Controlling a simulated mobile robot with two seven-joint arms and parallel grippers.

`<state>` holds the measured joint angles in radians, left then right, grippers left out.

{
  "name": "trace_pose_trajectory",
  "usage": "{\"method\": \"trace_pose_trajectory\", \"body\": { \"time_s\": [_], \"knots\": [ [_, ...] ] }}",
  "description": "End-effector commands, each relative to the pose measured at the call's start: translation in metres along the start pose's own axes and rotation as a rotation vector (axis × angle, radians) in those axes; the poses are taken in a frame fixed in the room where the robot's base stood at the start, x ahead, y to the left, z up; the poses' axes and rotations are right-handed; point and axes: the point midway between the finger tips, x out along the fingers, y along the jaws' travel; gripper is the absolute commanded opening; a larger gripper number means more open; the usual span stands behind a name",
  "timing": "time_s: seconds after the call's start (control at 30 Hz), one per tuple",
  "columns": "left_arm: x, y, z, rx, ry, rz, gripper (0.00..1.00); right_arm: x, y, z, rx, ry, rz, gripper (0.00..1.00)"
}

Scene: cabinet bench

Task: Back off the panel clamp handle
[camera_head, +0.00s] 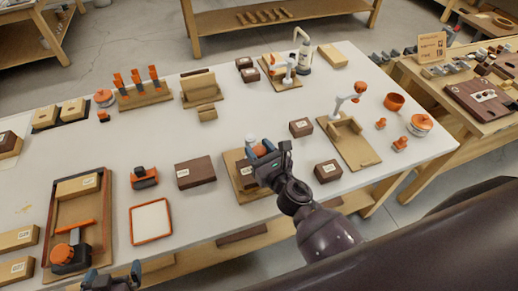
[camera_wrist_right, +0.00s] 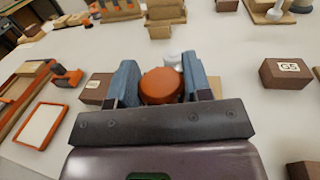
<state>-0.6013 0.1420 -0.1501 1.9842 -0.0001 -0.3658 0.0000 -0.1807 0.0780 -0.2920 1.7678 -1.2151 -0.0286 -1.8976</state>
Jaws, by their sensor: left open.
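An orange round knob (camera_wrist_right: 162,86), which looks like the panel clamp handle, sits between the blue fingers of my right gripper (camera_wrist_right: 160,78). In the head view the right gripper (camera_head: 263,158) is over a tan board (camera_head: 243,183), and the orange knob (camera_head: 258,151) is mostly hidden by the fingers. A grey-white cylinder (camera_wrist_right: 172,60) stands just beyond the knob. My left gripper (camera_head: 111,279) is open and empty at the bottom edge of the head view, off the table's front.
Dark boxes (camera_head: 196,172) (camera_head: 327,171) flank the board. An orange-rimmed white tray (camera_head: 151,221) and a wooden tray (camera_head: 81,183) lie to the left. A tan fixture with a grey-and-orange arm (camera_head: 350,146) stands to the right.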

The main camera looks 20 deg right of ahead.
Motion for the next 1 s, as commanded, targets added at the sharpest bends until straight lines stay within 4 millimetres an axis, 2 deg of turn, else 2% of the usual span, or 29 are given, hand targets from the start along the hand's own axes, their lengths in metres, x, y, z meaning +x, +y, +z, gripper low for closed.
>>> {"method": "trace_pose_trajectory", "body": {
  "time_s": [0.03, 0.1, 0.53, 1.0],
  "knots": [
    [0.000, 0.000, 0.000, 0.000, 0.000, 0.000, 1.00, 0.000, 0.000, 0.000, 0.000, 0.000, 0.000, 0.29],
    [0.000, 0.000, 0.000, 0.000, -0.001, 0.000, 1.00, 0.000, 0.000, 0.000, 0.000, 0.000, 0.000, 0.21],
    [-0.001, 0.000, 0.002, -0.001, -0.004, -0.001, 1.00, 0.000, -0.001, 0.000, -0.005, 0.001, 0.072, 0.21],
    [0.005, 0.001, 0.011, 0.000, -0.002, 0.000, 1.00, 0.000, -0.001, -0.003, -0.007, 0.002, 0.382, 0.21]
  ]
}}
